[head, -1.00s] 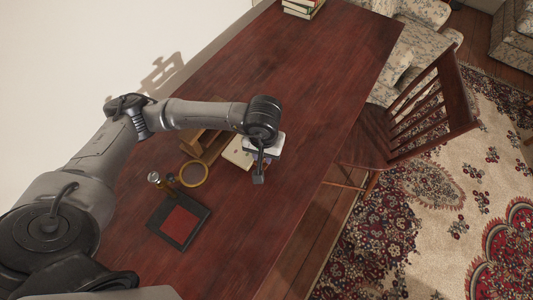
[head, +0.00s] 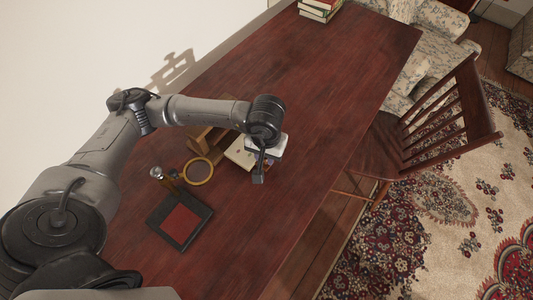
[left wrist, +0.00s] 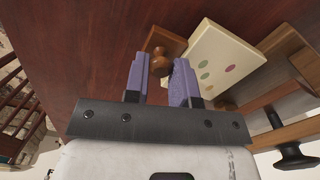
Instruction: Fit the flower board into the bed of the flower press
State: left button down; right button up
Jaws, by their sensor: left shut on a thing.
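The flower board is a cream panel with coloured dots, seen in the left wrist view (left wrist: 215,62) and the head view (head: 240,153). A brown end with a round knob (left wrist: 157,62) shows at its side. My left gripper (left wrist: 160,80), with purple fingers, is shut on this knob; in the head view the gripper (head: 258,178) is low over the table, its hand partly covering the board. The wooden flower press (head: 203,137) stands close behind the board; in the wrist view its wooden bars and black knob (left wrist: 292,155) are at the right. Its bed is mostly hidden. My right gripper is not in view.
A round magnifier (head: 198,171), a small shiny-topped item (head: 157,173) and a dark tray with a red centre (head: 180,221) are left of the board. Books (head: 320,8) lie at the far edge. A chair (head: 400,140) stands right. The table's middle is clear.

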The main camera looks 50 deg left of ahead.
aim_at(239, 143)
pick_arm(q)
jog(key=shift+b, duration=0.35)
dwell(0.3)
jog(key=shift+a, duration=0.15)
dwell(0.4)
jog(key=shift+s+a+b, duration=0.2)
jog(key=shift+a+b, duration=0.3)
jog(key=shift+a, duration=0.55)
jog(key=shift+a, duration=0.35)
jog(key=shift+s+a+b, duration=0.2)
jog(key=shift+a+b, duration=0.2)
jog(key=shift+a, duration=0.3)
jog(key=shift+s+a+b, duration=0.2)
jog(key=shift+a+b, duration=0.25)
jog(key=shift+a, duration=0.65)
jog(key=shift+a, duration=0.3)
jog(key=shift+s+a+b, duration=0.2)
jog(key=shift+a+b, duration=0.25)
jog(key=shift+a, duration=0.25)
jog(key=shift+a, duration=0.4)
